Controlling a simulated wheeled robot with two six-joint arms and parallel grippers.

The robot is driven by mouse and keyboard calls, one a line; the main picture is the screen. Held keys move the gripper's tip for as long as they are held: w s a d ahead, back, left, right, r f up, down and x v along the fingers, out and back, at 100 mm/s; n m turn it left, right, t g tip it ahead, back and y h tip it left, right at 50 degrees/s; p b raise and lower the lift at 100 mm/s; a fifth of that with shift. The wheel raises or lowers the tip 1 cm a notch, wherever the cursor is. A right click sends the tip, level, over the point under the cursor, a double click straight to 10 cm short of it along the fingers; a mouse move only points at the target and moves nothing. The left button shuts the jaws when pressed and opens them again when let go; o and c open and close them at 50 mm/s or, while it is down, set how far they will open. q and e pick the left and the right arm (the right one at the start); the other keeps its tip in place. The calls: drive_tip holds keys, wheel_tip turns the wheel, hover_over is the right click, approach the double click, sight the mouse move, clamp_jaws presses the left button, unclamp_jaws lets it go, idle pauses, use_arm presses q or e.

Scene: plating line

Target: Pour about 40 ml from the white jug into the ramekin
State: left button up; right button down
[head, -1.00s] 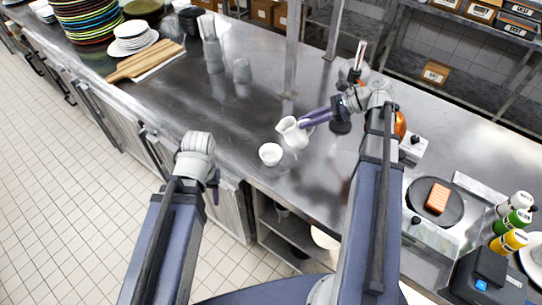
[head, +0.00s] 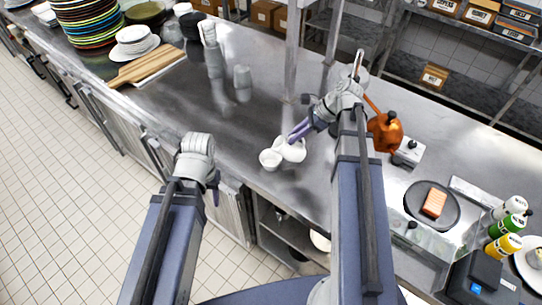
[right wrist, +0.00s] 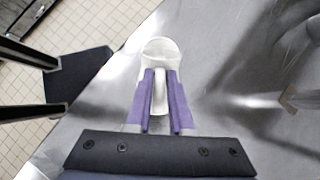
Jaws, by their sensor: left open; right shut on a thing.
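The white jug (head: 291,151) is held just right of the ramekin (head: 269,160) in the head view. It looks tilted, with its spout side by the ramekin's rim; I cannot tell whether they touch. My right gripper (head: 299,133), with purple fingers, is shut on the jug's handle. The right wrist view shows the jug (right wrist: 160,48) beyond the fingers (right wrist: 161,98), with the handle between them. No liquid stream can be made out. The white ramekin stands upright on the steel counter. My left gripper (head: 214,190) is open and empty near the counter's front edge.
An orange pot (head: 385,131) stands behind and right of my right arm. A hot plate (head: 432,206) with an orange-brown block and several bottles (head: 505,245) are further right. A wooden board (head: 147,66) and stacked plates are far left. The counter left of the ramekin is clear.

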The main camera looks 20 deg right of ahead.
drive_tip(key=shift+w+a+r+g+h+p, duration=0.25)
drive_tip(key=shift+a+r+h+p, duration=0.5)
drive_tip(key=shift+p, duration=0.75)
drive_tip(key=shift+s+d+f+h, duration=0.1)
drive_tip(key=shift+d+f+h, duration=0.1)
drive_tip(key=shift+f+h, duration=0.1)
drive_tip(key=shift+a+f+g+h, duration=0.25)
drive_tip(key=shift+a+h, duration=0.1)
drive_tip(key=shift+h, duration=0.2)
idle(0.8)
drive_tip(key=shift+d+y, duration=0.3)
drive_tip(key=d+f+y+b, duration=0.1)
drive_tip(key=y+b, duration=0.1)
drive_tip(key=b, duration=0.1)
drive_tip(key=shift+s+d+f+t, duration=0.1)
drive_tip(key=shift+s+d+t, duration=0.1)
drive_tip(key=shift+t, duration=0.2)
drive_tip(key=shift+d+r+y+b, duration=0.2)
drive_tip(key=shift+y+b, duration=0.1)
drive_tip(key=shift+y, duration=0.1)
drive_tip(key=shift+a+r, duration=0.15)
drive_tip(key=shift+r, duration=0.2)
